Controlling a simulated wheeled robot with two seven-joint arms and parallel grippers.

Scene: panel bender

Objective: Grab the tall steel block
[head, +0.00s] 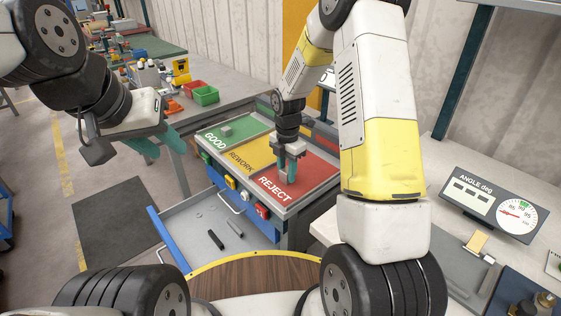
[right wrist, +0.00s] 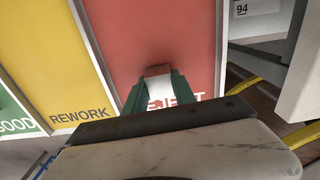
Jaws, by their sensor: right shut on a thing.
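My right gripper (head: 289,170) points down over the red REJECT area (head: 317,174) of the sorting table. Its green fingers are shut on a light grey steel block, which shows between them in the right wrist view (right wrist: 158,72). The block is largely hidden by the fingers in the head view. I cannot tell whether its lower end touches the red surface. My left gripper (head: 158,147) is at the upper left, away from the sorting table, with its teal fingers apart and nothing between them.
A small grey block (head: 226,131) lies on the green GOOD area. The yellow REWORK area (head: 252,150) is clear. Red and green bins (head: 206,95) stand on the bench behind. An angle gauge (head: 490,205) stands at right.

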